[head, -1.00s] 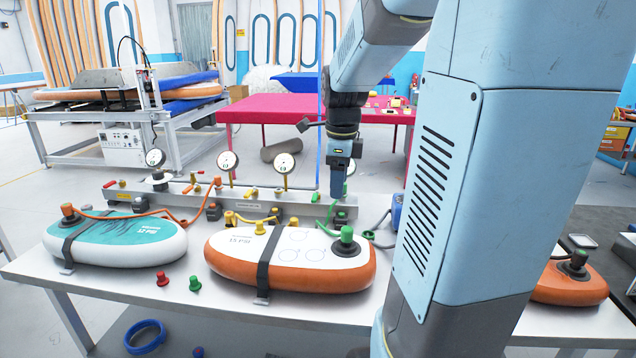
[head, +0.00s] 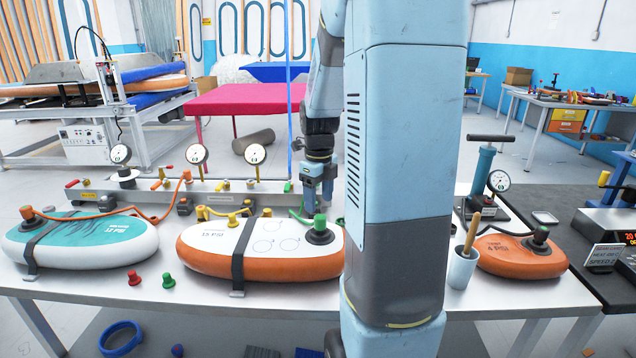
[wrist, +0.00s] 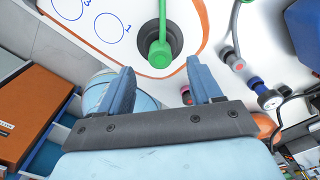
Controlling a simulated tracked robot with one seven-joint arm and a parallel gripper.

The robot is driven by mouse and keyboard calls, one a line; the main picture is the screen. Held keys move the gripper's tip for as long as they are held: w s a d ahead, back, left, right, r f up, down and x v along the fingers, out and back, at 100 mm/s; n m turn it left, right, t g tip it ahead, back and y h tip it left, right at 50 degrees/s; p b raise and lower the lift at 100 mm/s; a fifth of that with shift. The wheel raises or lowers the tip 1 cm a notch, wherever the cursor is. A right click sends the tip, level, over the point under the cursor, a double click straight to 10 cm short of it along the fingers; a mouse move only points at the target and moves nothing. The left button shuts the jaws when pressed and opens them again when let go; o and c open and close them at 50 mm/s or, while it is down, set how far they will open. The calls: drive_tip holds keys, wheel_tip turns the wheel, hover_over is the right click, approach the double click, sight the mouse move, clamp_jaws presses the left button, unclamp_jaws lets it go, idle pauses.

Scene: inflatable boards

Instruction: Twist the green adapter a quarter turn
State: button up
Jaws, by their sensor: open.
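The green adapter (head: 320,222) stands on a black round valve base at the right end of the white-topped, orange-sided board (head: 262,262). In the wrist view the green adapter (wrist: 160,52) shows as a round head with a green stem pointing up the picture. It lies beyond the fingertips, roughly in line with the gap between them. My gripper (head: 319,204) points down just above or behind the adapter in the head view. In the wrist view my gripper (wrist: 163,80) is open, with nothing between its two blue-grey fingers.
A manifold bar (head: 170,192) with gauges and hoses runs behind the boards. A teal board (head: 80,245) is strapped at left. Red (head: 134,278) and green (head: 168,281) loose caps lie in front. A white cup (head: 461,268) and small orange board (head: 520,258) stand at right.

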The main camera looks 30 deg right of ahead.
sight(319, 217)
wheel_tip(319, 217, down, 7)
drive_tip(key=shift+r, duration=0.2)
drive_tip(key=shift+c, duration=0.4)
drive_tip(key=c, duration=0.9)
drive_tip(key=n, duration=0.4)
drive_tip(key=shift+a, duration=0.1)
drive_tip(key=shift+c, duration=0.3)
drive_tip(key=shift+n, duration=0.5)
drive_tip(key=n, duration=0.2)
drive_tip(key=shift+s+n, duration=0.1)
drive_tip(key=shift+n, duration=0.3)
drive_tip(key=shift+s+n, duration=0.1)
drive_tip(key=shift+n, duration=1)
